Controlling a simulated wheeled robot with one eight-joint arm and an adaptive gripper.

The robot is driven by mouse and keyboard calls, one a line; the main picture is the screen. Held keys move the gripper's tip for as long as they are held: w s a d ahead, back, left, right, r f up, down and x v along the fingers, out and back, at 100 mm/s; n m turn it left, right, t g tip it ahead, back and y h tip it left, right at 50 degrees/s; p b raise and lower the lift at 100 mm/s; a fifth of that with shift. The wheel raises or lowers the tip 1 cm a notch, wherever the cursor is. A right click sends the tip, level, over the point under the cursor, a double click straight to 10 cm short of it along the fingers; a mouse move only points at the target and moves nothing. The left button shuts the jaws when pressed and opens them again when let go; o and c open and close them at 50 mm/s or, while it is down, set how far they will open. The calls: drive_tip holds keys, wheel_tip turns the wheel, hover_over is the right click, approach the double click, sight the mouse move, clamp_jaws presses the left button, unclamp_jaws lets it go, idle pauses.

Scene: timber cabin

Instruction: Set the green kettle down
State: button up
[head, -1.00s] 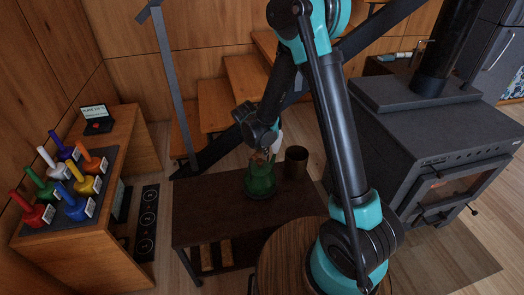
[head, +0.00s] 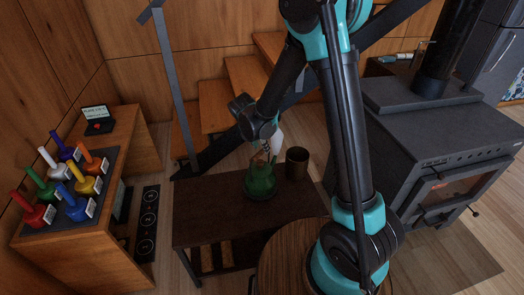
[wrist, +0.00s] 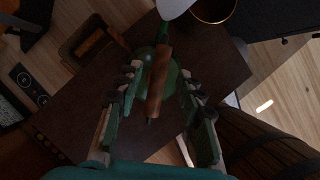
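The green kettle (head: 260,180) stands upright on the dark low table (head: 210,210), near its back right part. In the wrist view the kettle's green body (wrist: 145,55) shows under its brown handle (wrist: 159,80). My gripper (wrist: 158,75) is over the kettle with its fingers spread, one on each side of the handle, with gaps visible between fingers and handle. In the head view my gripper (head: 265,152) is small and dark above the kettle, and its fingers are hard to make out.
A pale object (head: 277,140) shows just behind the kettle. A round wooden top (head: 285,262) is in front, a black stove (head: 430,130) to the right. The table's left part is clear.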

drive_tip(key=v, duration=0.8)
drive_tip(key=s+d+m+y, duration=0.1)
drive_tip(key=s+d+m, duration=0.8)
drive_tip(key=d+m, duration=0.3)
drive_tip(key=s+d+f+m+y, duration=0.1)
drive_tip(key=s+d+m, duration=0.7)
drive_tip(key=d+m, duration=0.5)
drive_tip(key=m, duration=0.4)
drive_tip(key=shift+s+t, duration=0.3)
drive_tip(key=shift+s, duration=0.1)
drive_tip(key=shift+d, duration=0.1)
